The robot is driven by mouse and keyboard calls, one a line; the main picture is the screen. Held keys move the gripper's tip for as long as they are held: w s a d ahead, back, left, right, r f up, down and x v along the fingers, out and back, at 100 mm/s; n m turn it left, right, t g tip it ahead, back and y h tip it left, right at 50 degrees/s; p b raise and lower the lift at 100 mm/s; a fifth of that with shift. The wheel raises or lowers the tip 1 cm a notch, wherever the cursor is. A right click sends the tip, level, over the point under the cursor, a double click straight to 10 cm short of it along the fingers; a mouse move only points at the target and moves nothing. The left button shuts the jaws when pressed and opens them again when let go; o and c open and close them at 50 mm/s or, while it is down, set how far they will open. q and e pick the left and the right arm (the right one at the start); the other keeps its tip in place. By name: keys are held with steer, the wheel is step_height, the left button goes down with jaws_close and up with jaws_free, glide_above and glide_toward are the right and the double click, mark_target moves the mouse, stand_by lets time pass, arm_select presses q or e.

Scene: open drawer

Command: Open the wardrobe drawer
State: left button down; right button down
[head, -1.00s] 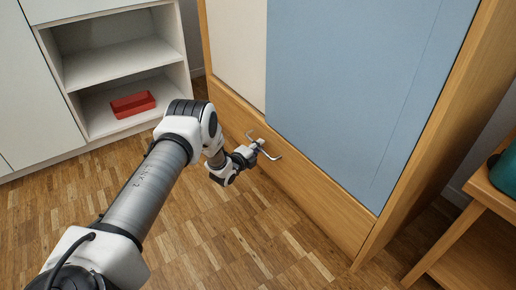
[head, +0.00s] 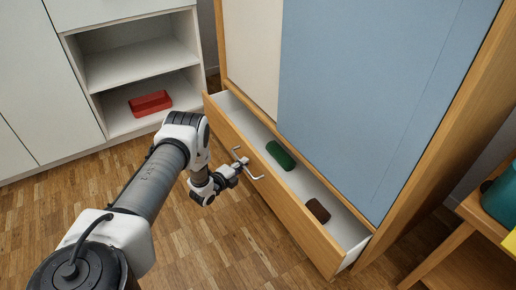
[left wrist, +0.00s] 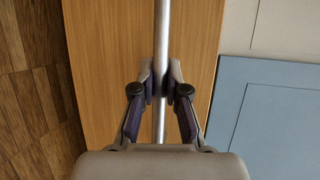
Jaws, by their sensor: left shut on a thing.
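The wardrobe drawer (head: 290,208) has a wooden front and stands pulled out part way at the wardrobe's base. A green object (head: 280,156) and a brown object (head: 318,210) lie inside it. The drawer handle (head: 256,176) is a thin metal bar on the front. My left gripper (head: 240,164) is shut on the handle. In the left wrist view, its two fingers close on the metal bar (left wrist: 160,120) from both sides, with the wooden front (left wrist: 100,60) behind. My right gripper is not in view.
The wardrobe (head: 375,90) has a blue and a cream panel above the drawer. White shelves (head: 140,62) with a red box (head: 150,103) stand at the left. A wooden side table (head: 470,245) with a teal object (head: 502,195) is at the right. Wooden floor in front of the drawer is clear.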

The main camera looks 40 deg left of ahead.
arm_select(q)
steer(key=s+a+p, duration=0.2)
steer(key=s, duration=0.5)
steer(key=s+a+p, duration=0.3)
steer(key=s, duration=0.3)
steer(key=shift+s+a+p, duration=0.3)
steer(key=shift+s+p, duration=0.05)
steer(key=shift+s, duration=0.05)
steer(key=c, duration=1.2)
jaws_free()
steer(key=s, duration=0.4)
steer(key=s+r, duration=0.1)
steer(key=s, duration=0.3)
steer(key=s+r, duration=0.1)
steer(key=s, duration=0.2)
steer(key=shift+s, duration=0.4)
